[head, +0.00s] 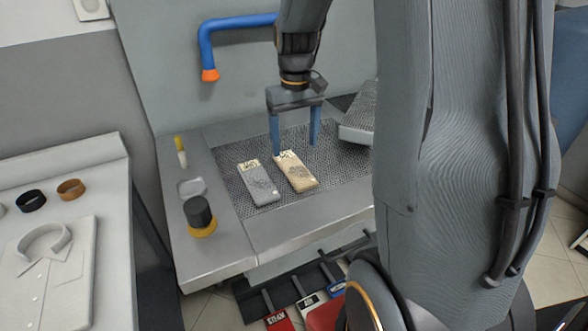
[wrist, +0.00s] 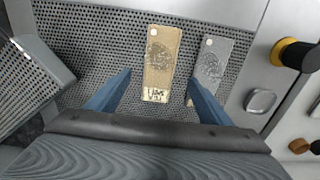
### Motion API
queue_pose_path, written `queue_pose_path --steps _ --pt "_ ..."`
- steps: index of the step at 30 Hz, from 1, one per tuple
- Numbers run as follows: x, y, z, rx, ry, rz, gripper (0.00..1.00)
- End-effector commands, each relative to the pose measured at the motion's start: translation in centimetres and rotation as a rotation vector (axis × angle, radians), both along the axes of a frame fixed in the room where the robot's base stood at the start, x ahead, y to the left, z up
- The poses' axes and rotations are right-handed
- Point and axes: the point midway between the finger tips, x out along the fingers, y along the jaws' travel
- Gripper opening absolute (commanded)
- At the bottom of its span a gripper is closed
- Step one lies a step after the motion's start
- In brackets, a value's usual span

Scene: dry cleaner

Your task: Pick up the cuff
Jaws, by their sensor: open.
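My gripper (head: 295,146) is open and empty, pointing down above the perforated work surface. Two flat, tag-like pieces with dark stains and lettered ends lie there: a tan one (head: 296,172) and a grey one (head: 258,182). In the wrist view, the tan piece (wrist: 162,62) shows between the two blue fingers (wrist: 160,80); the grey piece (wrist: 211,67) is just right of it, partly behind the right finger. Rolled cuff-like bands, one brown (head: 71,189) and one black (head: 31,200), lie on the left counter. I cannot tell which item is the cuff.
A black-topped knob with a yellow base (head: 200,216), a shallow dish (head: 191,187) and a yellow-capped stick (head: 181,151) stand left of the mesh. A blue pipe (head: 207,45) is behind. A raised perforated block (head: 357,125) is at right. A folded shirt (head: 45,265) lies left.

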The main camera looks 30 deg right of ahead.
Motion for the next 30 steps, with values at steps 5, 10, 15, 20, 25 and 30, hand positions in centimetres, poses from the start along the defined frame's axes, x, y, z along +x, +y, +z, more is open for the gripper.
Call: queue_pose_path --steps 5,10,15,20,25,30 --pt "0.8 -0.9 -0.9 0.002 0.01 0.001 0.73" --pt "0.7 -0.6 -2.5 0.002 0.01 0.003 0.73" --pt "0.6 0.0 -4.4 0.002 0.012 0.005 0.73" --pt "0.6 0.2 -6.5 0.002 0.011 0.005 0.73" --pt "0.7 0.2 -7.5 0.002 0.008 0.005 0.73" --pt "0.7 0.2 -7.6 0.001 0.007 0.005 0.73"
